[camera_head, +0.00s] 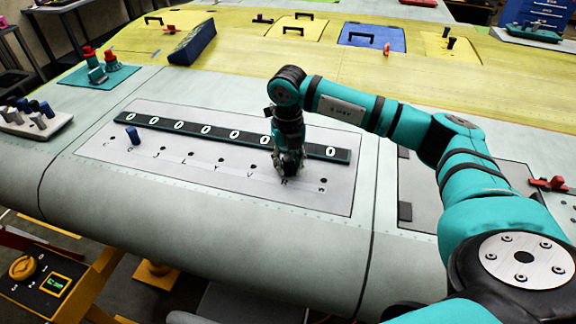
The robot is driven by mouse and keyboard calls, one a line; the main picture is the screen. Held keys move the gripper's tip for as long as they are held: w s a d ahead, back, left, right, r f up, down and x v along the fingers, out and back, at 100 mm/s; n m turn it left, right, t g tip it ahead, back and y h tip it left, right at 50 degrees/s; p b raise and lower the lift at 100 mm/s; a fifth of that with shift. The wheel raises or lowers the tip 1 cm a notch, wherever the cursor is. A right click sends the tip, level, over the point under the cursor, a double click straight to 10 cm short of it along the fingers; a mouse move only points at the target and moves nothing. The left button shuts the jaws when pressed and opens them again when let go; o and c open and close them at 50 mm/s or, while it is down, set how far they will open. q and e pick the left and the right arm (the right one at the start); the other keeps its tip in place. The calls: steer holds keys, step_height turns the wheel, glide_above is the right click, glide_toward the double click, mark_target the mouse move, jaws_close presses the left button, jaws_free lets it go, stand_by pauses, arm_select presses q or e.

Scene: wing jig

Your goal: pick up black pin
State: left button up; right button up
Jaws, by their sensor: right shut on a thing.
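My right gripper (290,168) points down over the right part of the light panel (215,184), close to the letter R. It is shut on a small dark thing, which fits the black pin, but the dark fingers hide nearly all of it. I cannot tell whether the pin sits in a hole or is clear of the panel. My left gripper is not in view.
A dark strip with white zeros (180,131) runs behind the lettered holes. A pale rack (40,128) with several dark, blue and light pins stands far left. Red knobs on a teal plate (122,73) are behind it.

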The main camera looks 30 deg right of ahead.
mark_target(285, 160)
jaws_close()
steer(key=shift+r, duration=0.15)
steer(key=shift+r+b, duration=0.6)
steer(key=shift+a+r+b, duration=0.25)
steer(key=shift+r+b, duration=0.15)
steer(key=shift+r, duration=0.1)
steer(key=shift+a+r+b, duration=0.25)
steer(key=shift+r+b, duration=0.1)
steer(key=shift+r, duration=0.1)
steer(key=s+a+b, duration=0.1)
steer(key=a, duration=0.3)
steer(key=a+r+b, duration=0.1)
steer(key=a+b, duration=0.1)
steer(key=a, duration=0.3)
steer(key=s+a+b, duration=0.1)
steer(key=a, duration=0.4)
steer(key=shift+s+r+b, duration=0.25)
steer(key=shift+s+b, duration=0.05)
steer(key=shift+b, duration=0.1)
steer(key=shift+s+a+r, duration=0.1)
steer(key=shift+a, duration=0.35)
